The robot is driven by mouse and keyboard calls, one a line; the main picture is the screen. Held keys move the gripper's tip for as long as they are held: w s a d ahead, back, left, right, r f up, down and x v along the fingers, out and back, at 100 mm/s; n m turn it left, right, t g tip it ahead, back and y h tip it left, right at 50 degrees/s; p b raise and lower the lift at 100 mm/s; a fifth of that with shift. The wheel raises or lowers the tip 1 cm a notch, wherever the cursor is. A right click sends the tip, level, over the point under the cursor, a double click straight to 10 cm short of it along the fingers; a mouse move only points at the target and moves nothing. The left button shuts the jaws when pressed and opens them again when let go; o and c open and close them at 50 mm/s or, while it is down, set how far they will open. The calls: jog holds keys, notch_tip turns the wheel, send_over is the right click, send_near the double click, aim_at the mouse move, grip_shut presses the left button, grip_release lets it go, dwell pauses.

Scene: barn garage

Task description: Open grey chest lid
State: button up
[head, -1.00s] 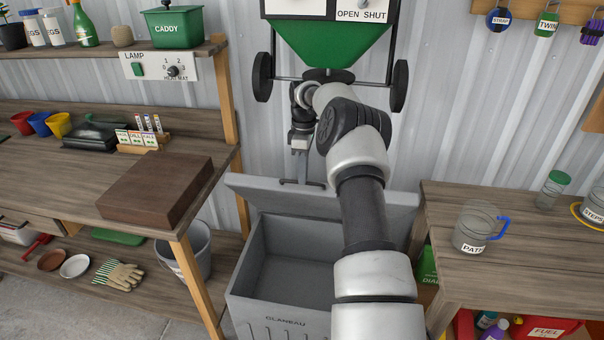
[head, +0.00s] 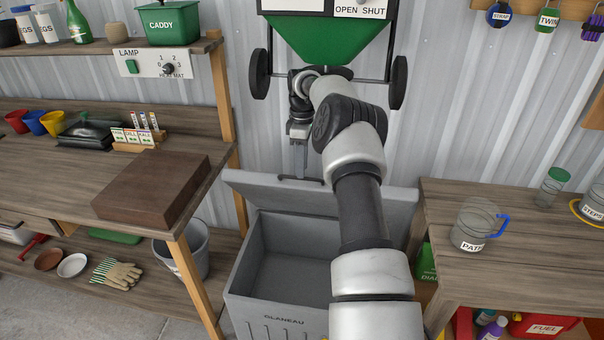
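The grey chest (head: 284,321) stands on the floor between the two benches, with its inside showing and looking empty where I can see it. Its lid (head: 335,200) is raised and leans back toward the corrugated wall. My arm crosses in front of the chest's right part and hides it. My gripper (head: 300,178) is at the lid's upper edge, left of its middle, pointing down. Its fingers seem to touch or nearly touch the edge. They are too small to tell whether they are open or shut.
A green hopper (head: 330,42) with black wheels hangs above the chest. The left bench carries a brown block (head: 155,185); a grey bucket (head: 188,250) stands below. The right bench holds a clear jug (head: 472,229) with a blue handle. A green bag (head: 427,264) sits right of the chest.

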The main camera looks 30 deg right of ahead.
notch_tip(320, 180, up, 8)
jog(key=p, duration=0.1)
jog(key=shift+w+d, duration=0.15)
jog(key=shift+w, duration=0.05)
jog(key=shift+r, duration=0.1)
